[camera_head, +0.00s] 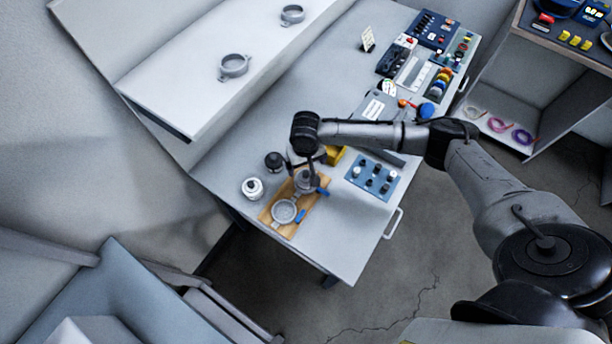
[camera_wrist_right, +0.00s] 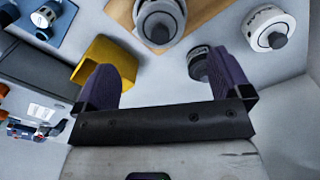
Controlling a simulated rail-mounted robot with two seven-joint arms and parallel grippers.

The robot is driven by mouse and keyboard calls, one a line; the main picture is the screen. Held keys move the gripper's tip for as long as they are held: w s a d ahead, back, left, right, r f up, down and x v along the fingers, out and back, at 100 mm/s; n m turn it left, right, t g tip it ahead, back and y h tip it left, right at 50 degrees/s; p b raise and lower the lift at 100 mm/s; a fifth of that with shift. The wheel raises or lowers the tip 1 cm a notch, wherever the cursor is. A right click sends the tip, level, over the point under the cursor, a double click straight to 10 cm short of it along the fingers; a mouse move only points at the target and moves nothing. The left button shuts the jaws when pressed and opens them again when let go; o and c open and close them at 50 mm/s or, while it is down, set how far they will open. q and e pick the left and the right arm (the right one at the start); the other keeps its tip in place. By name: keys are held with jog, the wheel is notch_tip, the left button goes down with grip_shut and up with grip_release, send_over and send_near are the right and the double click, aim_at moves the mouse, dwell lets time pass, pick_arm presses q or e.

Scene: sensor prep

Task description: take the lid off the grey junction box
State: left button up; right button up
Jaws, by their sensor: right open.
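A round grey housing (camera_head: 305,183) sits on a wooden board (camera_head: 269,212) near the table's left front edge. It appears to be the grey junction box, with a dark knob on top. It shows at the top of the right wrist view (camera_wrist_right: 175,8). A round grey dish-like piece (camera_head: 284,211) lies beside it on the board; I cannot tell if it is a lid. My right gripper (camera_head: 305,164) is over the housing's far side in the head view and partly hides it. Its fingers (camera_wrist_right: 165,72) are apart with nothing between them. My left gripper is out of view.
A white jar (camera_head: 252,189) and a dark jar (camera_head: 274,161) stand left of the board. A yellow block (camera_head: 335,154) and a blue tray of knobs (camera_head: 373,176) are to the right. Two grey rings (camera_head: 233,66) lie on the raised shelf (camera_head: 190,90).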

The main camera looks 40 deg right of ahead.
aim_at(306, 174)
jog(key=shift+f+b, duration=0.3)
jog(key=shift+f, duration=3.1)
jog(key=shift+c, duration=0.4)
jog(key=c, duration=0.9)
